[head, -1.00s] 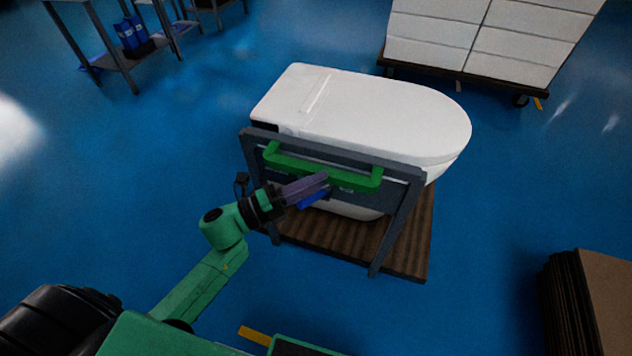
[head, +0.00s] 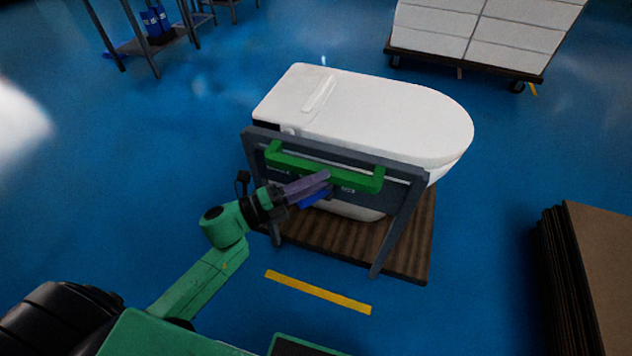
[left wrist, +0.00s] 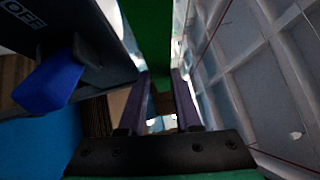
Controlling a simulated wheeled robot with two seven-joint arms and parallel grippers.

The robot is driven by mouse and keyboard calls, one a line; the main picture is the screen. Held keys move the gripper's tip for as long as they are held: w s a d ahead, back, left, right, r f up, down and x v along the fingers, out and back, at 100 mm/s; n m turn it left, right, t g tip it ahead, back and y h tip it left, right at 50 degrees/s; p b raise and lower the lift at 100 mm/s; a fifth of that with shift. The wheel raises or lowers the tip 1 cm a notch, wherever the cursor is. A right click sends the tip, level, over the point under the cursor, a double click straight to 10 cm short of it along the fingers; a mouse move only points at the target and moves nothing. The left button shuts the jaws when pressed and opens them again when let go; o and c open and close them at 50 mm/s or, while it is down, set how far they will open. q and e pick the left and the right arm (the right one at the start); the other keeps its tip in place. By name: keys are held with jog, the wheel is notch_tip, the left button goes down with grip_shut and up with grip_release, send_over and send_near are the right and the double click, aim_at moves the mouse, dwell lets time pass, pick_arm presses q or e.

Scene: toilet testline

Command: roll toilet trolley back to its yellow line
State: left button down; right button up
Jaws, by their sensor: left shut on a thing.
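The toilet trolley has a wooden base (head: 340,238), a grey frame (head: 408,205) and a green handle bar (head: 356,181). A white toilet (head: 385,112) sits on it. My left gripper (head: 326,178) is shut on the green handle, which also shows between the fingers in the left wrist view (left wrist: 150,45). A blue lever (left wrist: 50,85) beside the fingers is on the grey frame. A yellow line (head: 318,292) lies on the blue floor between the trolley and my base, apart from the wooden base. My right gripper is not in view.
Stacked brown boards (head: 590,275) stand at the right. A cart of white boxes (head: 480,35) stands behind the trolley at upper right. A metal shelf (head: 150,50) with blue items is at upper left. The floor left of the trolley is clear.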

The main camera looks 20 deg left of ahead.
pick_arm(q)
jog(key=shift+w+a+r, duration=0.1)
jog(key=shift+w+r, duration=0.05)
jog(key=shift+r, duration=0.45)
jog(key=c, duration=0.6)
grip_release()
jog(key=shift+f, duration=0.1)
jog(key=shift+f, duration=0.2)
